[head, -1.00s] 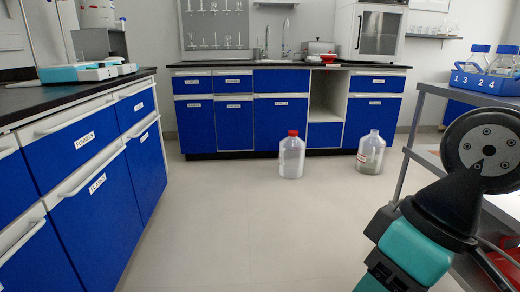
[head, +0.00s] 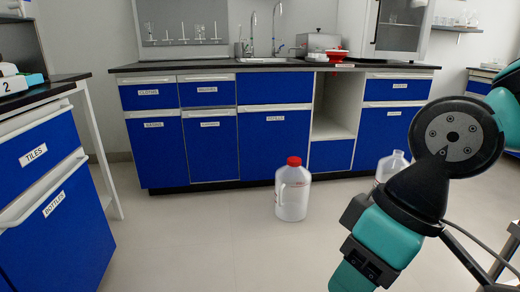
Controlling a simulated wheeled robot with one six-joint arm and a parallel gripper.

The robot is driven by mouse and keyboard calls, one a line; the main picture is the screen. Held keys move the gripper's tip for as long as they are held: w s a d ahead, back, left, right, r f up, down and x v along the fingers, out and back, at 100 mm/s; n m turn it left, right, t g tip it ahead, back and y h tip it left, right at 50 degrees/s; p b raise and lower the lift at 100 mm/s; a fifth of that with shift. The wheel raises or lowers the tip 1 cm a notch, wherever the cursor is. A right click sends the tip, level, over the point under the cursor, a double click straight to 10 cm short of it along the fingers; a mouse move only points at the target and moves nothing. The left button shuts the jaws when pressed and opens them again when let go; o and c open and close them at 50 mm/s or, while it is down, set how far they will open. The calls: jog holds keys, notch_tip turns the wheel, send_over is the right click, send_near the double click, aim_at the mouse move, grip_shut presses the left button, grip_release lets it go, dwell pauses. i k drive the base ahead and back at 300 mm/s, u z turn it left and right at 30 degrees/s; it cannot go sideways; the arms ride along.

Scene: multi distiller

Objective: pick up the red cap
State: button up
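A red cap (head: 294,161) sits on top of a white, translucent jug (head: 292,195) standing on the floor in front of the blue cabinets. A second red thing (head: 336,55) rests on the far countertop, right of the sink; it is too small to tell whether it is a loose cap or a dish. A second translucent jug (head: 393,163) stands on the floor at right, partly hidden by my arm; no red cap shows on its neck. My teal and black arm fills the right side; my gripper's fingers do not show.
The far bench (head: 215,67) has blue cabinets and an open bay (head: 330,118). A blue drawer cabinet (head: 45,200) with a dark top stands close on the left. The floor between it and the jug is clear.

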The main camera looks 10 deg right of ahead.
aim_at(291, 161)
jog(key=i, duration=2.7)
jog(key=z, duration=0.05)
